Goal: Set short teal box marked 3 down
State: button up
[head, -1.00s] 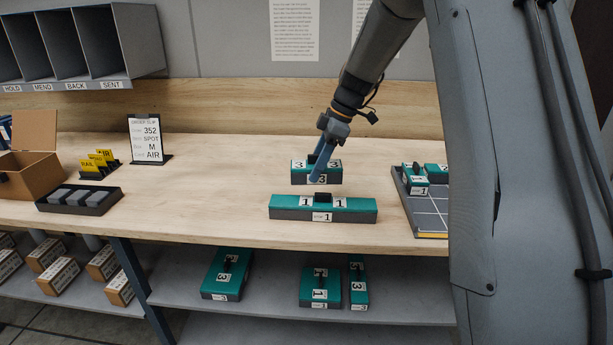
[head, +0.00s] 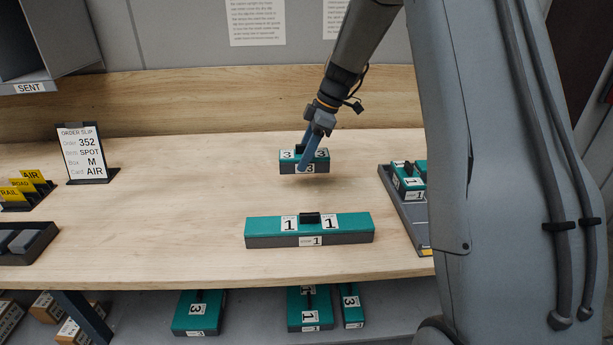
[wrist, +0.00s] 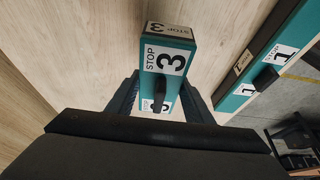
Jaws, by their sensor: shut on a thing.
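The short teal box marked 3 (head: 289,156) has a teal top, a dark base and white 3 labels. My gripper (head: 304,163) is shut on its handle. The box looks level and a little above the bench, with a shadow under it. It sits behind the long teal box marked 1. In the wrist view the short box (wrist: 166,60) lies between my gripper's fingers (wrist: 160,100), with a STOP 3 label showing.
The long teal box marked 1 (head: 265,228) stands in front on the wooden bench (head: 150,215). A grey tray (head: 411,222) with teal boxes is at right, partly behind my body. An order slip stand (head: 85,153) is at left. The bench between is clear.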

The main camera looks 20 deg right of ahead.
aim_at(321, 153)
notch_tip(321, 153, down, 3)
jog(key=shift+d+p, duration=0.15)
jog(key=shift+p, duration=0.25)
jog(key=shift+f+p, duration=0.55)
jog(key=shift+f, duration=1.35)
jog(key=shift+f, duration=0.1)
jog(key=o, duration=1.3)
jog(key=shift+c, duration=0.2)
jog(key=b+v, duration=0.4)
jog(key=v, duration=0.8)
jog(key=shift+s, duration=0.1)
